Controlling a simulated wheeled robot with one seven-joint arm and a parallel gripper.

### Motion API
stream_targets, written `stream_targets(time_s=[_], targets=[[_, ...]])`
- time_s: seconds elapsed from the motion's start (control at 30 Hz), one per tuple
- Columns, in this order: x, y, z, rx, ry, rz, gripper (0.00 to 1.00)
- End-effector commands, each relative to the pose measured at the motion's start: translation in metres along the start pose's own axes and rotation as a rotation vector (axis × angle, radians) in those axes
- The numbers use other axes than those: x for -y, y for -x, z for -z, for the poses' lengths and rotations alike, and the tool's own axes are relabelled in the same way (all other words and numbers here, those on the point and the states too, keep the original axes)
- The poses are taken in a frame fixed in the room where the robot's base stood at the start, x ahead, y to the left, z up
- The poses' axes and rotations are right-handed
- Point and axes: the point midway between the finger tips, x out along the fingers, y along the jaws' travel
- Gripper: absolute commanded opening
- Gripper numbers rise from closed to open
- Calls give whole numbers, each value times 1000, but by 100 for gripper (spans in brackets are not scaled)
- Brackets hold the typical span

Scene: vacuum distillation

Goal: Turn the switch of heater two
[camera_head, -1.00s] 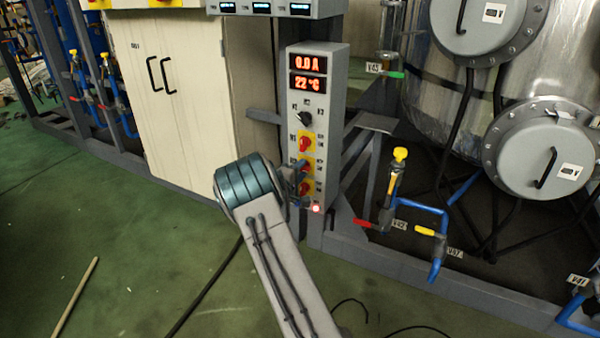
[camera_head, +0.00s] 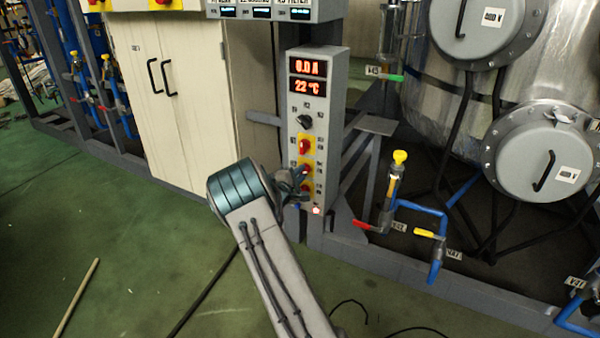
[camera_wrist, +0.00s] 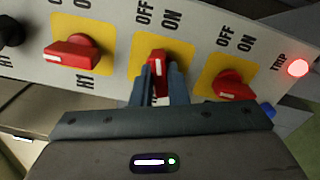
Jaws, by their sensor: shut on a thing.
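The grey control panel (camera_head: 333,125) carries three red rotary switches on yellow plates, stacked in the head view. In the wrist view they lie in a row: one labelled H1 (camera_wrist: 72,50) at left, the middle switch (camera_wrist: 147,58), taken as heater two, and a third (camera_wrist: 230,85) at right. My gripper (camera_wrist: 158,78) is shut on the middle switch, one finger on each side of its red handle. Its lower label is hidden by the fingers. In the head view my gripper (camera_head: 302,174) is at the panel's lower half, partly hiding the switches.
A black selector knob (camera_head: 305,121) sits above the switches, and a lit red TRIP lamp (camera_wrist: 298,67) is near the end. Blue pipes with valves (camera_head: 397,185) stand right of the panel. Green floor (camera_head: 120,230) is open at left.

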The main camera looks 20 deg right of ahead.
Motion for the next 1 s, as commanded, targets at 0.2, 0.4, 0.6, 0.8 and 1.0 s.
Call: stream_targets(time_s=[0.2, 0.4, 0.6, 0.8, 1.0], targets=[[-2, 1, 0, -1, 208, 1, 0], [-2, 1, -1, 0, 399, 2, 0], [-3, 0, -1, 0, 589, 1, 0], [-3, 1, -1, -1, 778, 2, 0], [-2, 1, -1, -1, 954, 2, 0]])
